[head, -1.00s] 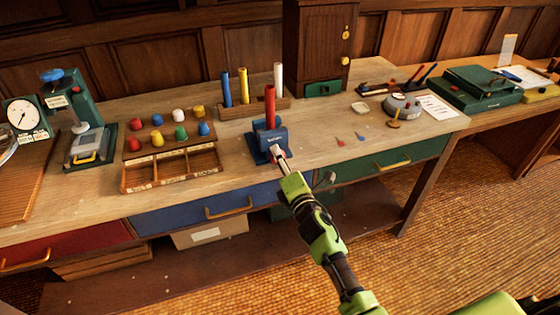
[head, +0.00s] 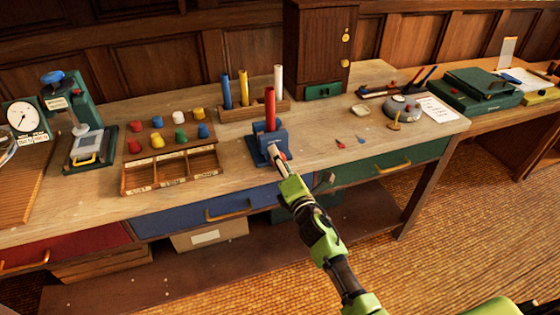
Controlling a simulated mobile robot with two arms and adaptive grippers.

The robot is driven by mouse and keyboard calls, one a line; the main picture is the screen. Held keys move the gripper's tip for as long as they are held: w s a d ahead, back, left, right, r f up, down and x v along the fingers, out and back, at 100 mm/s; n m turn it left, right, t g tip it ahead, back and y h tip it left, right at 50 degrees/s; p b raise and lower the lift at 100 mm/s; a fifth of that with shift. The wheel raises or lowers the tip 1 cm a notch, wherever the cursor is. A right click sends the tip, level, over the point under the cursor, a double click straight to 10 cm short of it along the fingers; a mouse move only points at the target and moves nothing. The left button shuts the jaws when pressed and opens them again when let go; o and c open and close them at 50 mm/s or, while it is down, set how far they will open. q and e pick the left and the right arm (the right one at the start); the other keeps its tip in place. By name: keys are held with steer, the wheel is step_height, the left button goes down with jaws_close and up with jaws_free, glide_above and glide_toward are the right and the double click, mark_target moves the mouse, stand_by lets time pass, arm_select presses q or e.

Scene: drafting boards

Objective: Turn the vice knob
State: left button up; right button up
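The small blue vice (head: 264,143) stands near the front edge of the workbench, above the blue drawer. A red rod (head: 270,106) stands upright in it. My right gripper (head: 276,152) is at the vice's front face, its fingertips close to or touching it. The knob is mostly hidden behind the fingers, and I cannot tell whether they are closed on it. A small reddish spot shows beside the fingertips. My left gripper is not in view.
A rack with blue, yellow and white rods (head: 238,111) stands behind the vice. A sorting tray (head: 130,180) with several coloured knobs is to its left. The bench top right of the vice is mostly clear, with two small pointed pieces (head: 360,139).

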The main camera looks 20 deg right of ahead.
steer(key=s, duration=0.8)
steer(key=shift+d, duration=0.15)
stand_by(0.4)
steer(key=s+f+m+g, duration=0.3)
steer(key=s+f, duration=0.2)
steer(key=f, duration=0.6)
steer(key=s+f+m+g, duration=0.2)
steer(key=s+f+m, duration=0.25)
steer(key=f, duration=0.75)
steer(key=s+f+m+g, duration=0.3)
steer(key=s+f, duration=0.3)
steer(key=f, duration=0.5)
steer(key=s+d+f+m+g, duration=0.1)
steer(key=s+f+m+g, duration=0.2)
steer(key=s, duration=0.9)
steer(key=s+d+f+m+g, duration=0.1)
steer(key=s+f+m+g, duration=0.2)
steer(key=s+f, duration=0.7)
steer(key=s+d+f+m+g, duration=0.1)
steer(key=s+f+m+g, duration=0.2)
steer(key=s+f, duration=0.4)
steer(key=s+m, duration=0.1)
steer(key=s, duration=0.7)
steer(key=shift+h, duration=0.3)
